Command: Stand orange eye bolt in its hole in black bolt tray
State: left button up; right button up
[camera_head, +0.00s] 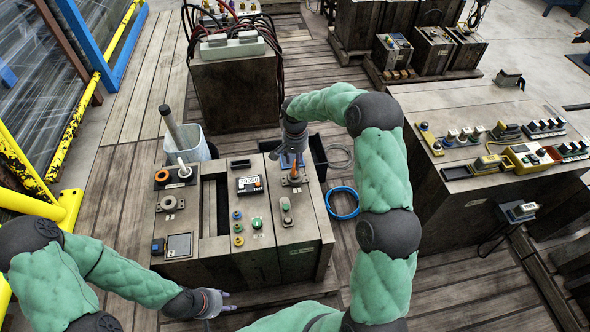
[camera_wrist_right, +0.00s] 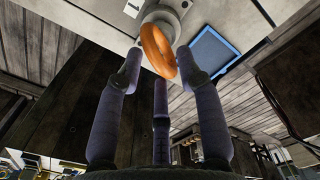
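The orange eye bolt (camera_wrist_right: 158,50) shows in the right wrist view as a tilted ring in front of a round silver collar on a grey surface. My right gripper (camera_wrist_right: 160,72) has its fingers spread around the ring, with small gaps beside it. In the head view my right gripper (camera_head: 291,158) points down over the far right of the bench, and orange (camera_head: 294,177) shows just under it. A black open tray (camera_head: 319,152) stands behind and beside that gripper. The hole and the bolt's shank are hidden. My left gripper (camera_head: 222,303) hangs empty near the bench's front; its fingers look apart.
The bench (camera_head: 205,262) carries buttons, a small display (camera_head: 250,185), an orange-ringed part (camera_head: 162,176) and a long slot. A pale bucket (camera_head: 190,145) stands behind it. Another bench (camera_head: 470,200) stands further right.

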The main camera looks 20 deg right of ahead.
grip_shut()
jog(key=shift+r, duration=0.15)
jog(key=shift+w+r+p, duration=0.3)
jog(key=shift+r+p, duration=0.25)
jog(key=shift+r, duration=0.2)
jog(key=shift+s+a+r, duration=0.15)
jog(key=shift+a+r, duration=0.15)
jog(key=shift+r, duration=0.15)
jog(key=shift+d+r+p, duration=0.15)
jog(key=shift+p, duration=0.3)
jog(key=shift+s+d+r+p, duration=0.1)
jog(key=shift+r+p, duration=0.3)
jog(key=shift+r, duration=0.25)
jog(key=shift+o, duration=0.9)
grip_release()
